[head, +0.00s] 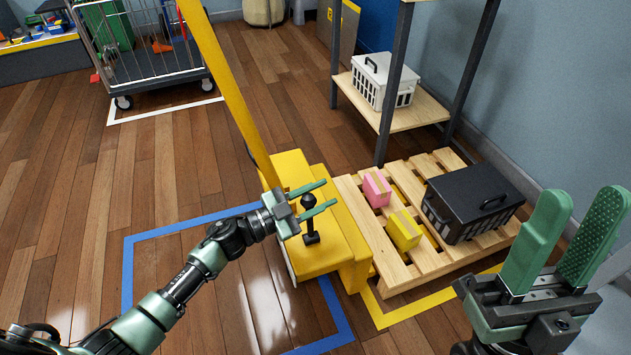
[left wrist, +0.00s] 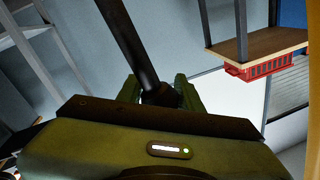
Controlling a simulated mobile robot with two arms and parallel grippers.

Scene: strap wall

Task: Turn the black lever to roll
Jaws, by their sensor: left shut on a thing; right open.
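The black lever (head: 311,225) stands up from the top of a yellow machine (head: 322,254) with a tall yellow post (head: 226,82). Its round knob shows at the fingers of my left gripper (head: 331,193). That gripper is shut on the lever, with its green fingers pointing right. In the left wrist view the black lever shaft (left wrist: 130,42) runs down between the green fingers (left wrist: 160,92). No label for roll is readable. My right gripper (head: 582,205) is open and empty at the lower right, away from the lever.
A wooden pallet (head: 437,264) right of the machine carries a pink box (head: 376,189), a yellow box (head: 403,231) and a black crate (head: 470,203). A shelf with a white crate (head: 384,80) stands behind. A wire cart (head: 140,50) is at the back left. The left floor is clear.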

